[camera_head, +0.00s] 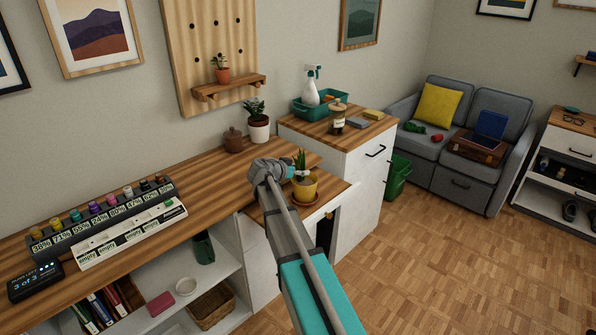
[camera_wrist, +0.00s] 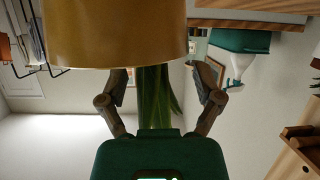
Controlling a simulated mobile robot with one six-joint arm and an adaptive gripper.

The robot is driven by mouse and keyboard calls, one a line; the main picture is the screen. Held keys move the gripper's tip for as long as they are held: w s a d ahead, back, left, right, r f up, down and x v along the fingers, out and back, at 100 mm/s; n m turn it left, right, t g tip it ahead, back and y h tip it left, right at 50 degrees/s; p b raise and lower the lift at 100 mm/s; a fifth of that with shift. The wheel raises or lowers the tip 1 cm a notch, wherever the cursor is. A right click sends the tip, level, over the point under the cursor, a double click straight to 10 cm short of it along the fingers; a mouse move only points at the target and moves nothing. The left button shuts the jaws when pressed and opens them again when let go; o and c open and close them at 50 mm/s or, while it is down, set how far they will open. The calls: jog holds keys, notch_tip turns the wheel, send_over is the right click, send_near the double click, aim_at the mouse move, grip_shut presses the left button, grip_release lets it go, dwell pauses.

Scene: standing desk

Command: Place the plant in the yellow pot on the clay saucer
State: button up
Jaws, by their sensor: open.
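The yellow pot (camera_head: 306,188) stands upright at the right end of the desk, with green spiky leaves (camera_head: 299,160) above it. The clay saucer (camera_head: 304,203) shows as a reddish rim under the pot, and the pot appears to rest on it. My gripper (camera_wrist: 161,78) is open in the wrist view, one finger on each side of the leaves (camera_wrist: 155,98), with gaps between. That view is upside down, and the yellow pot (camera_wrist: 115,35) fills its upper left, just past the fingertips. My arm hides part of the gripper and the pot's left side in the head view.
A white-potted plant (camera_head: 259,128) and a brown lidded jar (camera_head: 233,140) stand behind on the desk. A white cabinet (camera_head: 358,170) stands beyond the pot, carrying a teal tray (camera_head: 305,108) with a spray bottle (camera_head: 311,88). A paint rack (camera_head: 100,215) occupies the desk's left. Open floor lies right.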

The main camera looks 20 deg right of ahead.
jog(key=p+v, duration=0.4)
jog(key=v, duration=0.8)
dwell(0.5)
jog(key=s+a+f+n+g+y, duration=0.1)
jog(key=s+a+f+n+y, duration=0.2)
jog(key=s, duration=0.5)
jog(key=s+a+f+n+g+y, duration=0.2)
jog(key=s+a+f+n+y, duration=0.2)
jog(key=s, duration=0.4)
jog(key=s+a+f+n+g+y, duration=0.1)
jog(key=s+a+f+n+y, duration=0.3)
jog(key=s+a+n+y, duration=0.1)
jog(key=s+a+n, duration=0.1)
jog(key=s+a, duration=0.1)
jog(key=s, duration=0.1)
jog(key=shift+f+g+y, duration=0.15)
jog(key=shift+g+y, duration=0.15)
jog(key=shift+g, duration=0.1)
